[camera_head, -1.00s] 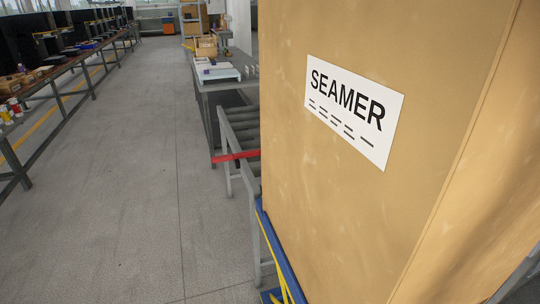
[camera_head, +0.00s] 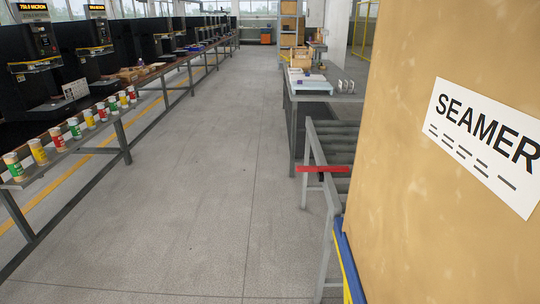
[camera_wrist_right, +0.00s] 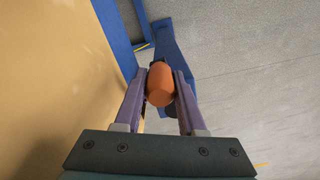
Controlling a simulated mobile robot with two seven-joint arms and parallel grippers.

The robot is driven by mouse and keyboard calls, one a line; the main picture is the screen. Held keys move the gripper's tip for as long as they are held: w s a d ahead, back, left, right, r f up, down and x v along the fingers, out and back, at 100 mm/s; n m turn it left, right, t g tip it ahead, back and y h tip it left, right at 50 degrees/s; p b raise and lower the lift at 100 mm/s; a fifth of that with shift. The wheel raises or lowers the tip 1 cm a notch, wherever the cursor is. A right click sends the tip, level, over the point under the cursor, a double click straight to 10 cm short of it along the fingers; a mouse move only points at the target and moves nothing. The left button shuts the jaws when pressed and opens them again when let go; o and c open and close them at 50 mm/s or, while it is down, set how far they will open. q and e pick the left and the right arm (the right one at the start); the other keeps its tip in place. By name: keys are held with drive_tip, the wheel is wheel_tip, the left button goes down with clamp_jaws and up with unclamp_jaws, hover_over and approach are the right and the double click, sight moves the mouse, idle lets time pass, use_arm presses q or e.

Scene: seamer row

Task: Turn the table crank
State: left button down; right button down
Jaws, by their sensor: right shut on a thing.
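In the right wrist view, my right gripper (camera_wrist_right: 160,90) is shut on the orange crank knob (camera_wrist_right: 160,84), with one finger on each side of it. A blue bar (camera_wrist_right: 172,40) runs up behind the knob; its far end is partly hidden. The tan SEAMER box (camera_wrist_right: 45,70) fills the left of that view. In the head view, the box (camera_head: 420,180) stands large on the right, above a narrow blue edge with a yellow stripe (camera_head: 348,262). The crank and both grippers are out of the head view.
A roller conveyor (camera_head: 335,150) with a red bar (camera_head: 325,169) stands beside the box. A grey table (camera_head: 345,95) is behind it. On the left, a long bench (camera_head: 125,143) carries several colored cans (camera_head: 88,118), with black machines (camera_head: 95,50) behind. The grey aisle floor (camera_head: 220,180) is clear.

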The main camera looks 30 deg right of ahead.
drive_tip(key=w+n, duration=0.1)
drive_tip(key=w+d+n+b, duration=0.1)
drive_tip(key=n, duration=0.1)
idle(0.5)
drive_tip(key=c, duration=0.5)
unclamp_jaws()
drive_tip(key=shift+a, duration=0.1)
